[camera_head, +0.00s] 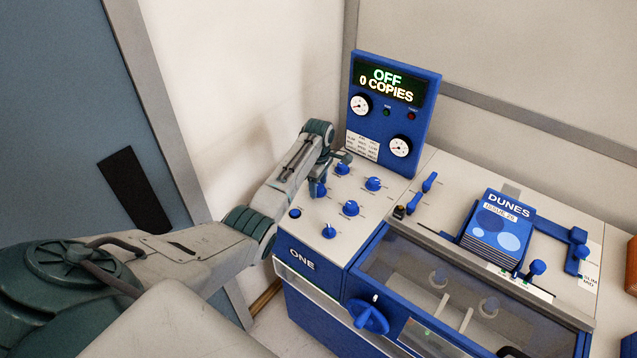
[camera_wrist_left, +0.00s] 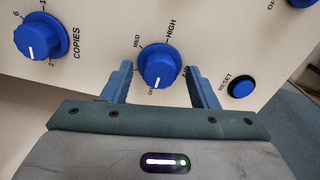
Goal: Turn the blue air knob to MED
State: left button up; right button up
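The blue air knob (camera_wrist_left: 158,66) shows in the left wrist view with MED and HIGH marked around it. Its white pointer line faces down in that view, toward a label partly hidden that seems to read OFF. My left gripper (camera_wrist_left: 157,69) is open, with one finger on each side of the knob; I cannot tell whether they touch it. In the head view my left gripper (camera_head: 318,183) is over the panel and hides most of this knob. My right gripper is not in view.
A blue COPIES knob (camera_wrist_left: 40,36) and a blue RESET button (camera_wrist_left: 242,88) flank the air knob. Several other blue knobs (camera_head: 350,208) sit close by on the panel. A display (camera_head: 388,80) behind reads OFF, 0 COPIES. A stack of DUNES booklets (camera_head: 497,225) lies right.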

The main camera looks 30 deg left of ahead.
pick_arm(q)
jog(key=c, duration=0.9)
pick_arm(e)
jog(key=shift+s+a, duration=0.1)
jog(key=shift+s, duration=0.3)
